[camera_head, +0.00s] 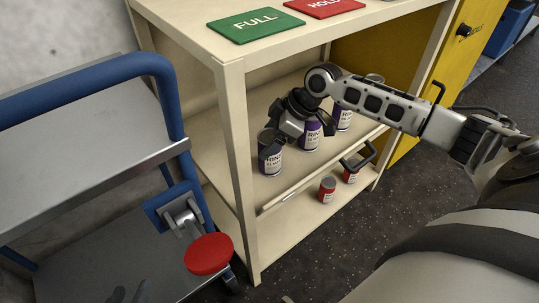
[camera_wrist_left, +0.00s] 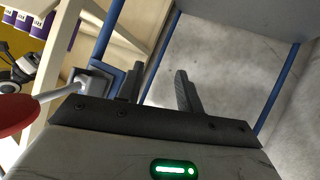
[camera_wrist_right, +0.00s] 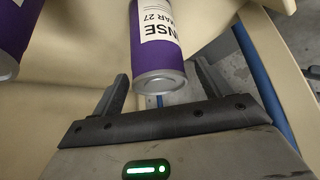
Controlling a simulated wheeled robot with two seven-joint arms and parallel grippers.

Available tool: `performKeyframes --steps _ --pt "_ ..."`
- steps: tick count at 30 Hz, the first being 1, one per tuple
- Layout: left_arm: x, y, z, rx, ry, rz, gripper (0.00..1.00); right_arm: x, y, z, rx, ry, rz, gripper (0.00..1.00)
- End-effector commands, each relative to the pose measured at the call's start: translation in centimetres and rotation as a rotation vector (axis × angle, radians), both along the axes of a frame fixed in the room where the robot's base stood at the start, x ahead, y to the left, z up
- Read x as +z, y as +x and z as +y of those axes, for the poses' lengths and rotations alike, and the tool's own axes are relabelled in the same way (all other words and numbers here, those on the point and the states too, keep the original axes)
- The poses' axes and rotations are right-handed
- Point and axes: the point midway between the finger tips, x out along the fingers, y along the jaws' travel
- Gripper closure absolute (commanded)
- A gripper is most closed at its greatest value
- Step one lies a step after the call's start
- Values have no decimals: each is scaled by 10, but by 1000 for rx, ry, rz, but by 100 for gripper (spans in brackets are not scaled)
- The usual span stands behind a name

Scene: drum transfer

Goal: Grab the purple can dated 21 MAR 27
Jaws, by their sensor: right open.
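Several purple cans stand in a row on the cabinet's upper shelf: a left one (camera_head: 270,162), a middle one (camera_head: 311,137) and a right one (camera_head: 343,116). My right gripper (camera_head: 296,130) is open at the left and middle cans, partly covering them. In the right wrist view a purple can (camera_wrist_right: 157,50) has its silver end just ahead of the open fingers, apart from them. Its label shows "MAR 27"; the day is not visible. Another purple can (camera_wrist_right: 12,35) is at the left edge. My left gripper (camera_wrist_left: 160,88) is open and empty near the cart.
The cream cabinet (camera_head: 235,130) has an upright post left of the cans. Red cans (camera_head: 327,189) stand on the lower shelf. Green FULL (camera_head: 256,24) and red HOLD (camera_head: 325,6) mats lie on top. A blue-railed cart (camera_head: 90,115) with a red disc (camera_head: 208,254) stands left.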

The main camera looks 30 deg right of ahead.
Motion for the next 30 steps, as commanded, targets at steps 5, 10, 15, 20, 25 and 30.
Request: performKeyframes --steps 5,10,15,20,25,30 --pt "4 1 -2 -2 -13 -33 64 -18 7 9 0 0 0 22" --pt "6 1 -2 -2 -15 -36 64 -17 7 8 0 -1 1 22" --pt "6 1 -2 -2 -15 -36 64 -17 7 8 -1 0 1 64" --pt "5 1 -2 -2 -14 -36 64 -16 8 8 -1 1 -2 80" --pt "6 1 -2 -3 -13 -34 64 -15 7 8 -1 1 -2 80" --pt "9 -1 -1 -6 -2 -11 64 -6 7 8 -1 1 -2 80"
